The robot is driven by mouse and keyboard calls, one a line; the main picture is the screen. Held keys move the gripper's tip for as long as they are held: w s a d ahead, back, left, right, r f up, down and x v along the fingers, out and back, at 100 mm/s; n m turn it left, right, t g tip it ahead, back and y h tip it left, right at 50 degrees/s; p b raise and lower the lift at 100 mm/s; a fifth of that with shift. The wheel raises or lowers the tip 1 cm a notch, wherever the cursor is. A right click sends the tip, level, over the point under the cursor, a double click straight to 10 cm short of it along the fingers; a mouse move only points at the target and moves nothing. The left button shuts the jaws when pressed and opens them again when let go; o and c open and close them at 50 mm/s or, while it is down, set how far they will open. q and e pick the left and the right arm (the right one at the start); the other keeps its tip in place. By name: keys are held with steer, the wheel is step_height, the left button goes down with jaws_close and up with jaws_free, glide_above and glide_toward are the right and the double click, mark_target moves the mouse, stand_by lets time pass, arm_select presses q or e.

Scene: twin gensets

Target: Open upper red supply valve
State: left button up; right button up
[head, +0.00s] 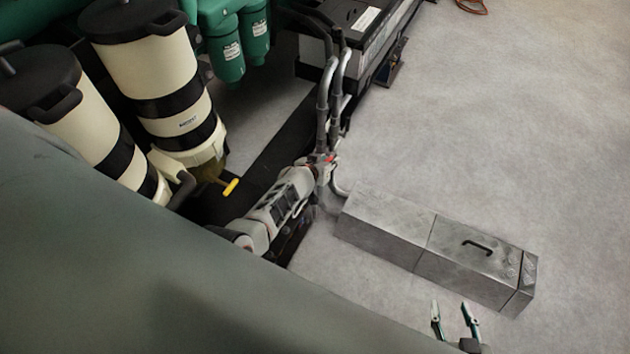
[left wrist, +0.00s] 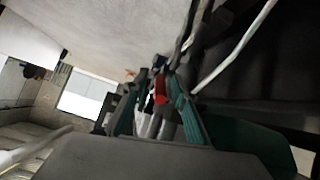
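A small red part, apparently the valve's lever, shows in the left wrist view (left wrist: 160,90), between the fingertips of my left gripper (left wrist: 155,84). The teal fingers stand apart on either side of it; whether either touches it is unclear. In the head view a small red part (head: 329,158) shows among grey hoses, at the end of a grey-white jointed piece. I cannot make out my left fingers there. My right gripper (head: 455,322) is low in the head view, open and empty, far from the red part. The valve body and its setting cannot be told.
Grey hoses (head: 325,95) rise from beside the red part. Cream canisters (head: 150,75) and a yellow handle (head: 230,187) stand left. A grey metal box (head: 430,245) lies on the floor at right. A dark green-grey surface (head: 150,270) covers the lower left.

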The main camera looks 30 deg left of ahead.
arm_select(q)
steer(key=s, duration=1.2)
steer(key=shift+a, duration=0.2)
